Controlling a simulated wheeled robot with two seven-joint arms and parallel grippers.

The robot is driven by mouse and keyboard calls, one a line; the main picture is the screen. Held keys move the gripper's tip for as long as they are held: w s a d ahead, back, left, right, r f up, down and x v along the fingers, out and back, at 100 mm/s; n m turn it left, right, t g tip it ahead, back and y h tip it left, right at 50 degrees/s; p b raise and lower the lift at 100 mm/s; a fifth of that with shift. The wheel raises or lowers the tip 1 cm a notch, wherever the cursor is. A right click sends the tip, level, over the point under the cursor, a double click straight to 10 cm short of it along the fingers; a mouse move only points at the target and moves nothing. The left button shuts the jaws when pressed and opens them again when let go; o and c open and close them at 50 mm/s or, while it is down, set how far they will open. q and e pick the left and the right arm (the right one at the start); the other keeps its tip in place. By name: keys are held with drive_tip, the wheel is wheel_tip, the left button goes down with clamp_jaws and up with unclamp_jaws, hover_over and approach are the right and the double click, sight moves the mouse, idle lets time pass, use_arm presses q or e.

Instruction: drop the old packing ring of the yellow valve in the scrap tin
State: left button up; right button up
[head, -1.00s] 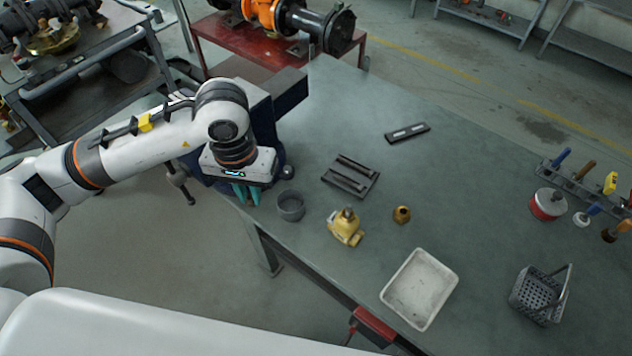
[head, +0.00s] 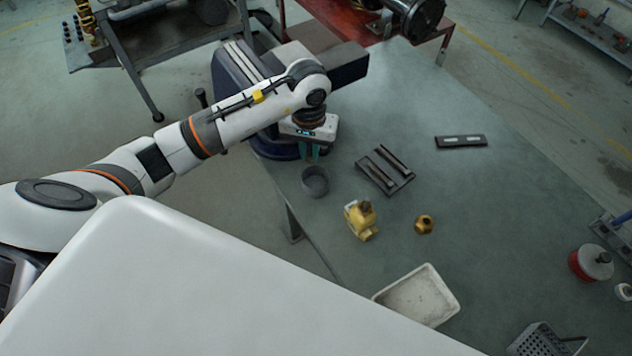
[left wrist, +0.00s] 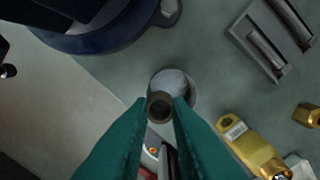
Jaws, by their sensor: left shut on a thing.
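My left gripper (head: 312,155) has teal fingers and is shut on the old packing ring (left wrist: 160,106), a small dark brown ring that shows between the fingertips in the left wrist view. The ring is hidden in the head view. The scrap tin (head: 316,182) is a round grey open tin on the bench. In the left wrist view the ring overlaps the tin (left wrist: 181,82), held above the bench; its exact height over the tin cannot be told. My right gripper is out of view.
A dark blue vice (head: 240,75) is close behind my left gripper. A brass nut (head: 424,224), a black rack with bars (head: 385,170) and a white tray (head: 440,285) are on the bench. The bench top between them is clear.

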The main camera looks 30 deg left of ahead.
use_arm(q)
drive_tip(key=o, duration=0.8)
drive_tip(key=shift+o, duration=0.2)
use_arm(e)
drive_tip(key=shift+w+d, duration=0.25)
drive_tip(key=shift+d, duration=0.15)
use_arm(q)
wheel_tip(320, 180, up, 12)
drive_tip(key=b, duration=0.1)
drive_tip(key=shift+b, duration=0.4)
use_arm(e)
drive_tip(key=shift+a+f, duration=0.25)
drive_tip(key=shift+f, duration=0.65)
use_arm(q)
drive_tip(key=shift+f, duration=0.1)
